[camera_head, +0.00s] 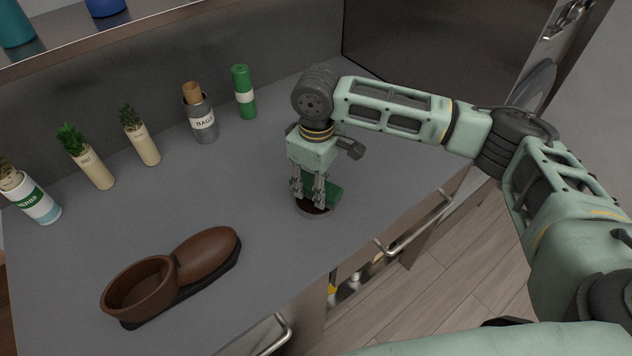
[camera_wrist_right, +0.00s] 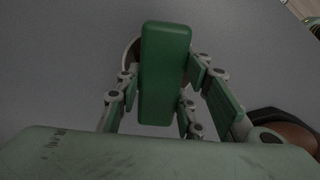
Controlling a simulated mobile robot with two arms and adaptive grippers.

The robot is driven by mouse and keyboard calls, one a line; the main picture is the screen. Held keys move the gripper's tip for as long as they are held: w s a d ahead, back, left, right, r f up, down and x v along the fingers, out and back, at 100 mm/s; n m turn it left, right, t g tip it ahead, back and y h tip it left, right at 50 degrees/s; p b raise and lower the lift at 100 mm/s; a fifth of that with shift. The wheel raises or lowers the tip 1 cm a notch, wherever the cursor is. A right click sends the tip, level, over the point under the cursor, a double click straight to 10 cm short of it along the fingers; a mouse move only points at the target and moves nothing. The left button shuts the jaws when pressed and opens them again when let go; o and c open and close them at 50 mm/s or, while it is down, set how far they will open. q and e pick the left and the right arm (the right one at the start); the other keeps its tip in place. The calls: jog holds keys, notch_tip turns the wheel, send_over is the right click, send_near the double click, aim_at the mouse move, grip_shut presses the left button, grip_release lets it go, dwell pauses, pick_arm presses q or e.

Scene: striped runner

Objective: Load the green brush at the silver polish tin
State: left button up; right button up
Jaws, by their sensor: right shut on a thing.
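The green brush (camera_head: 331,190) is in my right gripper (camera_head: 313,195) over the right part of the grey counter. In the right wrist view the green brush (camera_wrist_right: 166,72) fills the space between the fingers of my right gripper (camera_wrist_right: 165,100), which is shut on it. The silver polish tin (camera_head: 312,209) is a low round tin with dark brown contents, directly below the brush. Its rim (camera_wrist_right: 131,55) peeks out behind the brush in the wrist view. I cannot tell whether the brush touches the polish. My left gripper is not in view.
A brown shoe (camera_head: 205,257) lies at the front left of the counter (camera_head: 265,195). Along the back stand two herb pots (camera_head: 97,172) (camera_head: 145,148), a bag canister (camera_head: 203,122), a green cylinder (camera_head: 244,98) and a white tin (camera_head: 38,204). The middle is clear.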

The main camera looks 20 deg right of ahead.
jog(key=shift+f, duration=0.4)
jog(key=shift+p, duration=0.35)
dwell(1.2)
jog(key=shift+s+f+p, duration=0.1)
jog(key=shift+p, duration=0.2)
dwell(1.2)
notch_tip(320, 180, up, 7)
jog(key=p, duration=0.9)
dwell(0.8)
